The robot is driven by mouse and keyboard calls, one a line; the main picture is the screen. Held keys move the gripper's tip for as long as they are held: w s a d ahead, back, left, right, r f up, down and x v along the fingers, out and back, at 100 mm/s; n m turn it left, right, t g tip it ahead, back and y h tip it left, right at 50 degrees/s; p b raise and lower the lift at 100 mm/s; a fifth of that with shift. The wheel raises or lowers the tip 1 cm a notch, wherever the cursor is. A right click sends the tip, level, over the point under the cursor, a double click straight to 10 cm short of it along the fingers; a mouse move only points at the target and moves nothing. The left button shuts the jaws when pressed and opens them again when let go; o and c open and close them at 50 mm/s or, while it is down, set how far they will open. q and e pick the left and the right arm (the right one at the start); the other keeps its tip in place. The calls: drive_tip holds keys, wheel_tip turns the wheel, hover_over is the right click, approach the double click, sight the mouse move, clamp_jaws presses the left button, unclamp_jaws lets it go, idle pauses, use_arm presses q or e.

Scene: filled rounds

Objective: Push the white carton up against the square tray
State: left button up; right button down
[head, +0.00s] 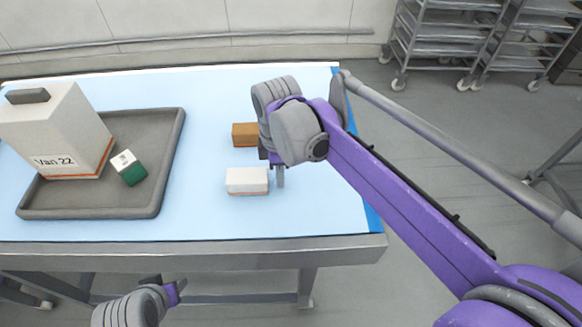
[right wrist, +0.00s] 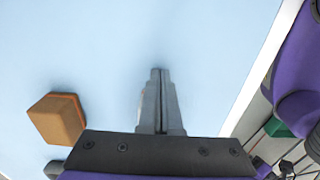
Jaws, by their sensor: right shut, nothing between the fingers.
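The white carton (head: 247,182) lies on the blue table top, right of the tray, with clear table between them. The square tray (head: 103,212) is dark grey with a raised rim, at the left of the table. My right gripper (head: 280,178) points down just right of the carton, its fingers shut and empty; whether it touches the carton I cannot tell.
A large white box marked Van 22 (head: 57,132) and a green and white box (head: 129,168) stand in the tray. A brown box (head: 245,135) is behind the carton; it also shows in the right wrist view (right wrist: 57,120). Wheeled racks (head: 470,40) stand beyond the table.

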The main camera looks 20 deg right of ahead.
sight(212, 188)
drive_tip(key=shift+w+a, duration=0.3)
drive_tip(key=shift+a, duration=0.3)
drive_tip(key=w+a, duration=0.1)
drive_tip(key=a, duration=0.4)
drive_tip(key=w+a, duration=0.1)
drive_tip(key=a, duration=0.4)
drive_tip(key=w+a, duration=0.2)
drive_tip(key=a, duration=0.2)
drive_tip(key=shift+w+a+p, duration=0.1)
drive_tip(key=shift+a+p, duration=0.25)
drive_tip(key=shift+a, duration=0.05)
drive_tip(key=shift+d, duration=0.1)
